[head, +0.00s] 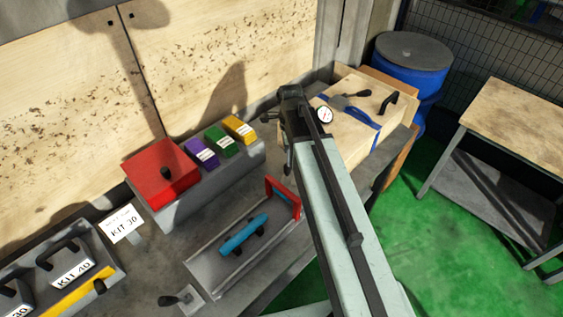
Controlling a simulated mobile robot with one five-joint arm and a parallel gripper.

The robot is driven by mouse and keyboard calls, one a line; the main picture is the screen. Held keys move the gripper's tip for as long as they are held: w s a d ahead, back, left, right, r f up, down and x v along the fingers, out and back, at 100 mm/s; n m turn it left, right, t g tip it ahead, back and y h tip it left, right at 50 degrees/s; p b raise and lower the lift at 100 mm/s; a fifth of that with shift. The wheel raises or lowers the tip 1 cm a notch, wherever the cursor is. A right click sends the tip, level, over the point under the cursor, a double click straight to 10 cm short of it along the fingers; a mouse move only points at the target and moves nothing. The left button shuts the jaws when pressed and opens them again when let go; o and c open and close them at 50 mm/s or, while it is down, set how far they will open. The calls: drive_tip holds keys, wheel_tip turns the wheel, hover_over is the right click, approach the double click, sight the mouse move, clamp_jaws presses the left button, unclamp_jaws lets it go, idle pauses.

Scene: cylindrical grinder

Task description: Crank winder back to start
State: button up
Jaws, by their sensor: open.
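A small grey crank with a black knob (168,300) stands at the near left end of a grey slide bed (213,268); it may be the winder. A blue bar (244,234) on dark supports lies along the bed, and a red frame (285,198) stands upright at its far right end. My gripper (289,160) is dark and open. It hangs beyond the red frame in the picture, well apart from the crank, and nothing shows between its fingers. My own arm covers part of the bench to the right.
A red bin (160,173) and purple, green and yellow blocks (218,140) line the back. A wooden box (348,120) stands behind my arm, a blue drum (405,70) beyond.

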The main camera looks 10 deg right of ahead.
sight(287, 168)
drive_tip(key=f+b, duration=0.8)
drive_tip(key=shift+a, duration=0.35)
drive_tip(key=shift+r, duration=0.1)
clamp_jaws()
